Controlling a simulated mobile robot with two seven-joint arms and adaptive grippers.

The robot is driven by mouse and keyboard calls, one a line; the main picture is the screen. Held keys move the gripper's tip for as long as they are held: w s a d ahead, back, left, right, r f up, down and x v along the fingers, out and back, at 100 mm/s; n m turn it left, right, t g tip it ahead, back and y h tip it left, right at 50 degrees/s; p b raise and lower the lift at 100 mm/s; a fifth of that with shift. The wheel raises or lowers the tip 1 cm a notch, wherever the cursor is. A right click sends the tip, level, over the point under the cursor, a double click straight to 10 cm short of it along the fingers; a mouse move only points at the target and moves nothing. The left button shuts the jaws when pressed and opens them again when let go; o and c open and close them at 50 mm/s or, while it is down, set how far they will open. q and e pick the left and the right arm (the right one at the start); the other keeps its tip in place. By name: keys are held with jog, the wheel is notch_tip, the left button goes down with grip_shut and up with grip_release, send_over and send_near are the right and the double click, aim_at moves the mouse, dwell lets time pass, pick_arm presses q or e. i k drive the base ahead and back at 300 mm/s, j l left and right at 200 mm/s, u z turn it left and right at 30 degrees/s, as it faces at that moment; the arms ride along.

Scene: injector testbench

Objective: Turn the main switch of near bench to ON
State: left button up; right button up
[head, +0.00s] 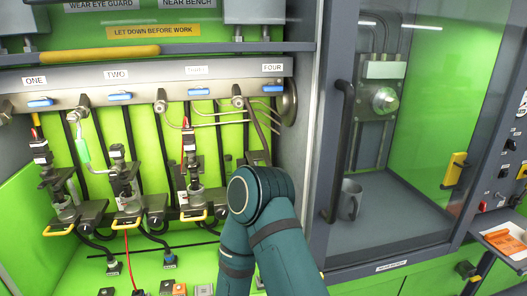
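The near bench fills the left and middle of the head view, with a "NEAR BENCH" sign (187,3) at the top. I cannot tell which control is the main switch. A control panel (502,160) at the right edge carries several small dark switches, a red knob (482,206) and unreadable labels. Several small blocks, one with an orange-red face (179,289), stand at the bottom edge and are partly cut off. A teal arm of mine rises from the bottom middle and covers part of the bench. Neither gripper shows.
Stations labelled ONE to FOUR hold clamps with yellow handles (59,229), hoses and blue valves (120,96). A glazed cabinet with a dark vertical handle (340,150) holds a grey mug (350,199). A tray with an orange sheet (505,242) juts out at the right.

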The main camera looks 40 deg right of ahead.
aim_at(482, 208)
jog(key=k+l+z, duration=0.15)
jog(key=k+z, duration=0.3)
jog(key=k+l+z, duration=0.25)
jog(key=z, duration=1.8)
jog(key=u, duration=1.55)
jog(key=z, duration=0.7)
jog(key=k+l, duration=0.05)
